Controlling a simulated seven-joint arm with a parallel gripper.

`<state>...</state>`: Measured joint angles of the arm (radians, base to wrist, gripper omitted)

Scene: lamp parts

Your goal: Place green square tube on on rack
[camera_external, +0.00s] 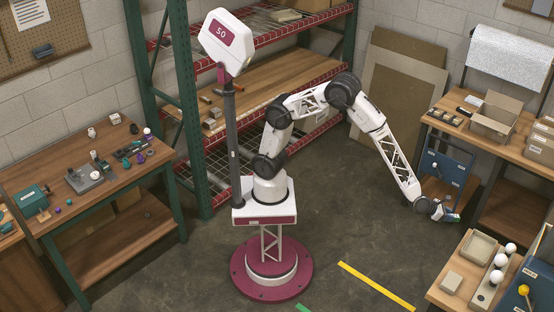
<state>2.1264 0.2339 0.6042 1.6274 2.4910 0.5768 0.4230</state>
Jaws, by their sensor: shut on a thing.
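My gripper (444,212) is at the end of the arm, reaching out to the right and low, above the floor. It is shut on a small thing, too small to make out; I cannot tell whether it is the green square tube. Small green and purple parts (127,161) lie on the wooden workbench (105,192) at the left, far from my gripper. A tall rack (265,66) with green posts, red beams and wooden or wire shelves stands behind the arm. I cannot tell whether it is the task's rack.
A dark blue panel (447,170) stands just behind my gripper. A bench with a cardboard box (493,117) is at the right. A low table with white bulbs (501,260) and a tray (479,247) is at the lower right. The floor between is clear.

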